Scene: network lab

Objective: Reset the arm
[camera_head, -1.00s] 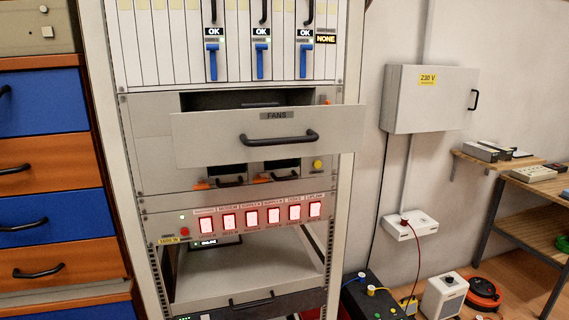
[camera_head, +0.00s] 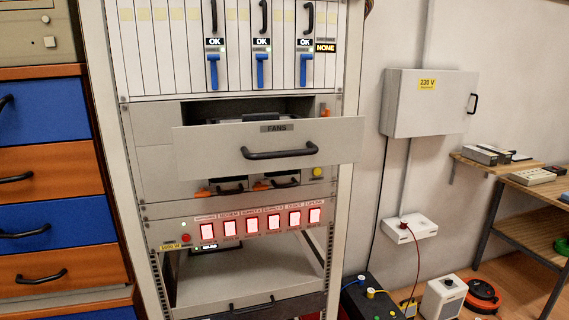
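Neither of my grippers nor my arms shows in the head view. The equipment rack (camera_head: 115,110) stands in the middle left. Its drawer labelled FANS (camera_head: 270,148) is pulled out, with a dark opening above and behind its front panel. Below it is a row of several red-lit modules (camera_head: 250,226), and lower down a bare shelf (camera_head: 240,280).
Cards with blue levers (camera_head: 261,70) fill the rack's top. A blue and orange drawer cabinet (camera_head: 40,155) stands at left. A grey 230 V box (camera_head: 430,100) hangs on the wall. A bench (camera_head: 520,190) and floor devices (camera_head: 440,298) are at right.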

